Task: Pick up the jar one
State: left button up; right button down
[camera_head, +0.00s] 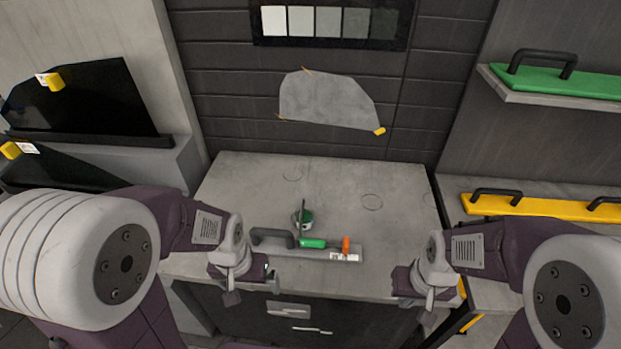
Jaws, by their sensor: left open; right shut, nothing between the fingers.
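A small round jar-like container (302,217), whitish and green with a thin dark stick rising from it, stands on the grey table (230,180) near its middle. It is too small to make out clearly. My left gripper (232,297) is at the table's front edge, left of and nearer than the container, open and apart from it. My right gripper (429,300) is at the front right of the table, shut and empty, well away from the container.
A flat grey tool (285,251) with a black handle lies in front of the container, with a green item (312,243) and an orange item (346,245) by it. The back and right of the table are clear. Shelves hold a green tool (590,83) and a yellow tool (540,206).

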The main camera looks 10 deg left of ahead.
aim_at(308, 215)
jog(key=i+j+z, duration=0.15)
jog(key=j+z, duration=0.15)
jog(key=j, duration=0.35)
jog(key=j+z, duration=0.3)
jog(key=j, duration=0.4)
jog(key=i, duration=0.05)
